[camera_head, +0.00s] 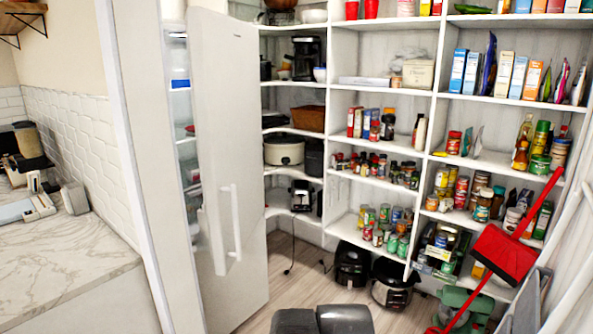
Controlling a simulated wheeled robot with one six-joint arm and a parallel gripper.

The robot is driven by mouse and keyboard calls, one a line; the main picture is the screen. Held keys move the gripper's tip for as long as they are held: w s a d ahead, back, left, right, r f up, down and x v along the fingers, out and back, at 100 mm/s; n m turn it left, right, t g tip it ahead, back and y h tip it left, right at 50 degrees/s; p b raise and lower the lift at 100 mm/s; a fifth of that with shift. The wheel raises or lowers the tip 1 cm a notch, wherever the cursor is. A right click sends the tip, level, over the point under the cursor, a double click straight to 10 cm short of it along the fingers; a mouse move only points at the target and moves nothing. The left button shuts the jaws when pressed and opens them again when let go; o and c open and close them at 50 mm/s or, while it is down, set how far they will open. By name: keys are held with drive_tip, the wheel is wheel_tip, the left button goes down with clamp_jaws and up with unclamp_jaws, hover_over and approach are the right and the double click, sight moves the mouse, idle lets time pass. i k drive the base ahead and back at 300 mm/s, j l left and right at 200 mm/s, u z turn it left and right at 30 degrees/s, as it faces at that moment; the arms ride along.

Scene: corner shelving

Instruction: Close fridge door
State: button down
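The fridge door (228,110) is a tall pale grey panel in the left middle of the head view. It stands open, swung out from the fridge body. A white vertical handle (237,222) sits on its lower half. The lit fridge interior (181,120) shows through the gap to the left of the door, with shelves and a blue-and-white item (180,84) inside. My gripper's fingers are not seen. Only dark grey rounded parts, which look like my own arm, show at the bottom edge, apart from the door.
White corner shelves (383,89) with several boxes, jars and cans fill the back and right. A rice cooker (352,264) and another pot (392,286) stand on the floor. A red dustpan (504,254) leans at right. A marble counter (70,252) is at left. Some wooden floor (290,262) is clear.

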sight(224, 53)
drive_tip(key=k, duration=0.45)
drive_tip(key=i+j+z, duration=0.2)
drive_tip(key=i, duration=0.35)
drive_tip(key=i+j+z, duration=0.15)
drive_tip(key=i, duration=0.35)
drive_tip(key=i+j+z, duration=0.2)
drive_tip(key=i+j, duration=0.25)
